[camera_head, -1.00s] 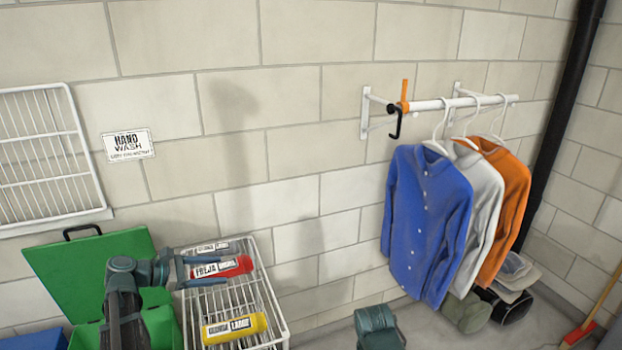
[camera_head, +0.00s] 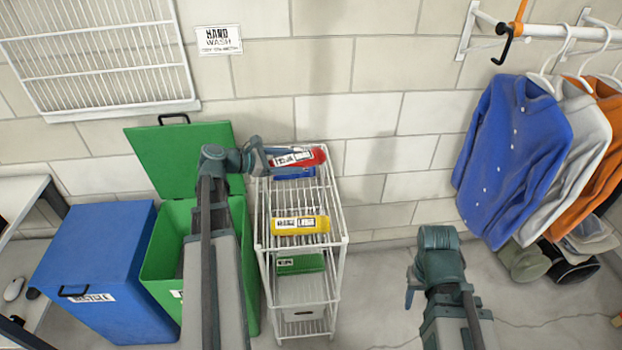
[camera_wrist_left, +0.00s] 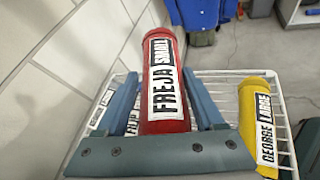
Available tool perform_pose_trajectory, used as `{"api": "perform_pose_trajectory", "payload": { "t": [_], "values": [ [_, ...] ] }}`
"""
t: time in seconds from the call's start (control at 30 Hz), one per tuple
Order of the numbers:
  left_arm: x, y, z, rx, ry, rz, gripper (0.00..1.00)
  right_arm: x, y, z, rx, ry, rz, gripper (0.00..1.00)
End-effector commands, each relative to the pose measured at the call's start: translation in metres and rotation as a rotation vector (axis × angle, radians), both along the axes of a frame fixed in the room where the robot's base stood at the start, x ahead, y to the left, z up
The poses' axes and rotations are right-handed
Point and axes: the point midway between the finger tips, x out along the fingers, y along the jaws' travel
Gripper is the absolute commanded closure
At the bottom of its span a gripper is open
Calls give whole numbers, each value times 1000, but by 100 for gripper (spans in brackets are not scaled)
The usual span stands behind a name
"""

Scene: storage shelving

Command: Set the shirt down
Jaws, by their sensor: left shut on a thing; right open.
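The shirt is a red roll (camera_head: 310,157) labelled FREJA SMALL. My left gripper (camera_head: 268,158) is shut on its near end, over the back of the white wire rack (camera_head: 262,235). In the left wrist view the red roll (camera_wrist_left: 163,75) sits between the two fingers. I cannot tell whether it touches the rack. A blue roll (camera_head: 297,174) shows just below it, partly hidden. A yellow roll (camera_head: 300,225) labelled GEORGE LARGE lies on the rack's front part. My right gripper (camera_head: 411,287) is open and empty, low to the right of the rack.
An open green bin (camera_head: 160,250) and a closed blue bin (camera_head: 95,255) stand left of the rack. Blue (camera_head: 512,150), white (camera_head: 580,160) and orange shirts hang on a rail at right. A wall lies behind the rack. The rack's top is bare between the rolls.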

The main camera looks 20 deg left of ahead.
Motion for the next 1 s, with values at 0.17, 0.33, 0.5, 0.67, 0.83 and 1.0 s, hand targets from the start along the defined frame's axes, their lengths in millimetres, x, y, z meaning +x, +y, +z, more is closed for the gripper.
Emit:
{"api": "perform_pose_trajectory", "payload": {
  "t": [0.17, 0.33, 0.5, 0.67, 0.83, 1.0],
  "values": [
    [5, 3, -23, -2, -4, 76, 95, 0, 0, -24, 0, 0, 0, 50],
    [8, 5, -25, -3, -6, 101, 95, 0, 0, -26, 0, 0, 0, 50],
    [8, 5, -29, -3, -6, 101, 95, 0, 0, -31, 0, 0, 0, 50],
    [8, 5, -49, -3, -5, 100, 95, 0, 0, -50, 0, 0, 0, 50],
    [8, 5, -76, -3, -5, 100, 95, 0, 0, -77, 0, 0, 1, 50],
    [8, 5, -89, -3, -5, 100, 95, 0, 0, -90, 0, 0, 1, 50]
  ]
}}
